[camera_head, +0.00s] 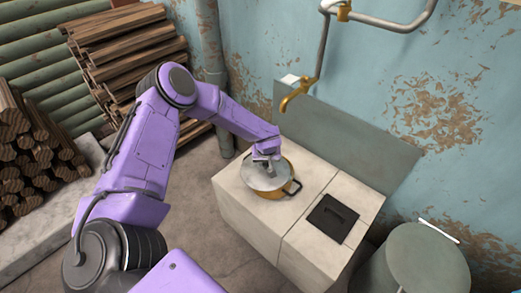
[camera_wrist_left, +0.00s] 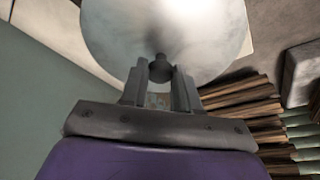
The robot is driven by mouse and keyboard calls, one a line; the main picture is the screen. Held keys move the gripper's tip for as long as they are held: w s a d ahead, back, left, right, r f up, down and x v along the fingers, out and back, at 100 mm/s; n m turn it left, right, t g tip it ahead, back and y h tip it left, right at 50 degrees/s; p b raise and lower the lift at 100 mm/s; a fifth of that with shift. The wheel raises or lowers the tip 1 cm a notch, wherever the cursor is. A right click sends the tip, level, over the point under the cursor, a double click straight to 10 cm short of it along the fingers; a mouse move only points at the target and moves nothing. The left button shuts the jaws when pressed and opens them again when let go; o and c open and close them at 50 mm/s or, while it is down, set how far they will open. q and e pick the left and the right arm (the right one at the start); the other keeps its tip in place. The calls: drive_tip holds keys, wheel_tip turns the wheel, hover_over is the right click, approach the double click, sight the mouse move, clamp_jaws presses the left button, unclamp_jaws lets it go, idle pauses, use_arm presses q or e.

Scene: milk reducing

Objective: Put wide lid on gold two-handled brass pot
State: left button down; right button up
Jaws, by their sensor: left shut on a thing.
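The gold two-handled brass pot (camera_head: 281,190) stands on the light stone counter, with one dark handle showing at its right. The wide lid (camera_head: 255,176), a silver-grey disc, is over the pot's mouth. Whether it rests on the rim or hovers just above it, I cannot tell. My left gripper (camera_head: 264,157) reaches in from the upper left and is shut on the lid's knob. In the left wrist view the lid (camera_wrist_left: 205,40) fills the top, and its dark knob (camera_wrist_left: 160,68) sits between the fingers of the gripper (camera_wrist_left: 161,85). My right gripper is not in view.
The counter (camera_head: 245,215) has a black square plate (camera_head: 333,218) to the right of the pot. A brass tap (camera_head: 296,94) hangs above and behind. A round grey-green drum (camera_head: 428,258) stands at the lower right. Stacked firewood (camera_head: 130,62) is at the upper left.

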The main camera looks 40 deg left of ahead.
use_arm(q)
drive_tip(key=w+b, duration=0.3)
drive_tip(key=w, duration=0.1)
drive_tip(key=shift+d+f, duration=0.2)
drive_tip(key=shift+f, duration=0.1)
drive_tip(key=shift+f+b, duration=0.5)
drive_tip(key=shift+f, duration=0.55)
drive_tip(key=shift+s, duration=0.15)
drive_tip(key=shift+c, duration=0.6)
unclamp_jaws()
drive_tip(key=shift+p, duration=0.3)
wheel_tip(320, 180, up, 4)
drive_tip(key=p, duration=0.4)
